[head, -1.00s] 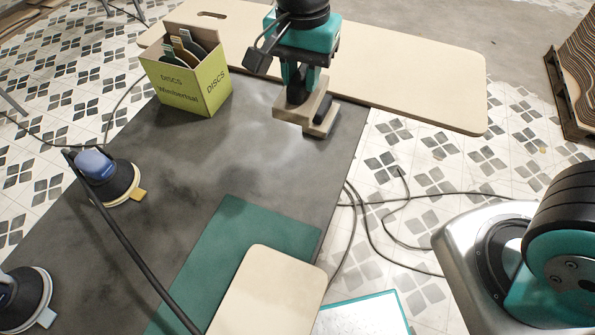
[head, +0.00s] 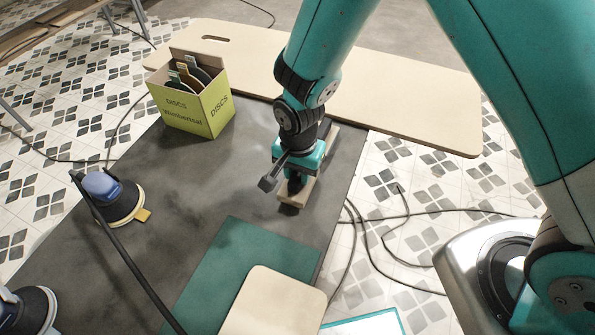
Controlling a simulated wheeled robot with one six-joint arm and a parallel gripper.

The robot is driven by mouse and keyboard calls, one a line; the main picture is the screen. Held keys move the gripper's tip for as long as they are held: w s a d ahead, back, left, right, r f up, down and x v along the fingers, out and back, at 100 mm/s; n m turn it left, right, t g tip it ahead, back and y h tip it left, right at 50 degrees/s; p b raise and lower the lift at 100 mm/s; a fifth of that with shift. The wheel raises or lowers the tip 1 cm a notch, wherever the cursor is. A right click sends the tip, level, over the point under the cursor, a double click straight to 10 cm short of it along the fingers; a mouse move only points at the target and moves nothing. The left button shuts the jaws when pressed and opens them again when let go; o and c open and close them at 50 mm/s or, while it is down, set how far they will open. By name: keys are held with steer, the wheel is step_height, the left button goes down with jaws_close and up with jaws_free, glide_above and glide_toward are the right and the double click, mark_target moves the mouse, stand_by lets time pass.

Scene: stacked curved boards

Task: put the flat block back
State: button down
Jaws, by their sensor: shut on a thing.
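My gripper (head: 297,181) is low over the dark table, near its right edge, and shut on the flat block (head: 291,202). The block is pale wood; its near end shows below the jaws, and my gripper hides much of it. Another pale wooden part (head: 332,137) shows behind my gripper to the upper right; I cannot tell whether it belongs to the same block. I cannot tell whether the held block touches the table.
The dark table (head: 185,215) bears a yellow-green disc box (head: 200,112), sanders (head: 112,197) with a black hose, and a green mat (head: 225,265) under a pale board (head: 272,303). A long pale board (head: 400,100) lies behind. Cables cross the tiled floor at right.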

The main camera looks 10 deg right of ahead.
steer(key=shift+f, duration=0.6)
steer(key=shift+f, duration=0.1)
steer(key=c, duration=0.9)
jaws_free()
step_height(320, 180, up, 12)
steer(key=shift+f+b, duration=0.25)
steer(key=shift+b, duration=1)
steer(key=s+d+r+n+y, duration=0.1)
steer(key=s+d+r+n, duration=0.1)
steer(key=s+r+n, duration=0.2)
steer(key=s+d+r+n+y, duration=0.1)
steer(key=s+d+r+n, duration=0.1)
steer(key=s+r+n, duration=0.3)
steer(key=s+d+r+n+y, duration=0.2)
steer(key=s+r+n, duration=0.3)
steer(key=s+r, duration=0.2)
steer(key=shift+d, duration=0.25)
